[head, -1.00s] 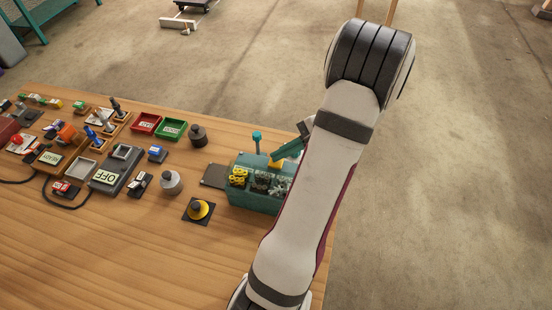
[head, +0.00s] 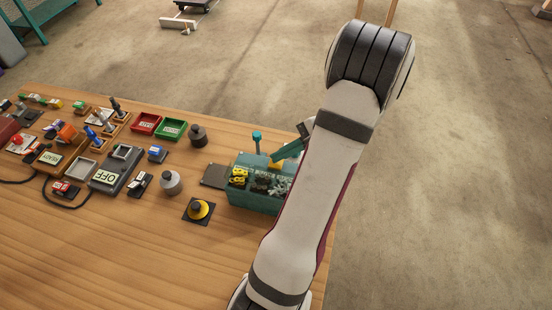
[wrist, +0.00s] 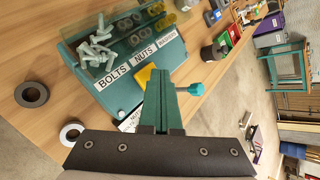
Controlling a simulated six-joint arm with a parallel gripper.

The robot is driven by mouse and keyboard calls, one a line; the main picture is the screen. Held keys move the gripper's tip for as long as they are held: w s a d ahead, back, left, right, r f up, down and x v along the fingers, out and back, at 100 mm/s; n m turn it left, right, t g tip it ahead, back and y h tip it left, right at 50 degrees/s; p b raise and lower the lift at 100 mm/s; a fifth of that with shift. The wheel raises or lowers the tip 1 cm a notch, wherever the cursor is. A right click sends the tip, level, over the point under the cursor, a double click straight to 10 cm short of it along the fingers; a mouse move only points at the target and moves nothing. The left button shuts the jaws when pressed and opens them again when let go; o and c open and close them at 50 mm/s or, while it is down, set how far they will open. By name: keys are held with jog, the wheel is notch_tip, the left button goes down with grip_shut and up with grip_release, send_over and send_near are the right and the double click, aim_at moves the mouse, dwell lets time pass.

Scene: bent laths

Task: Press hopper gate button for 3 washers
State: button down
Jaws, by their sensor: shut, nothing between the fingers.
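The teal hopper box (head: 252,200) stands near the table's right end, partly hidden behind my arm in the head view. In the wrist view its sloped top (wrist: 118,92) has labels reading BOLTS (wrist: 112,76), NUTS (wrist: 144,55) and one likely WASHERS (wrist: 167,36). Silver bolts (wrist: 97,45) lie behind the first label, rings behind the others, some yellow. My gripper (wrist: 158,75) is shut and empty, its teal fingers over the box's edge. A yellow part (wrist: 143,77) sits beside the fingertips; I cannot tell whether they touch. A teal knob (wrist: 190,89) on a stem is just right of the fingers.
A yellow-and-black round button (head: 198,210), a grey knob (head: 170,182), a dark knob (head: 198,135) and a grey plate (head: 215,176) stand left of the hopper. Two rings (wrist: 32,94) lie on the table in the wrist view. The front of the table is clear.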

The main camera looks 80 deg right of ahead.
jog(key=shift+r, duration=1.05)
jog(key=shift+r, duration=0.1)
jog(key=shift+r, duration=2.4)
notch_tip(320, 180, up, 4)
jog(key=shift+f, duration=0.1)
jog(key=shift+f, duration=0.15)
send_over(281, 162)
jog(key=shift+f, duration=4.3)
jog(key=shift+f, duration=0.1)
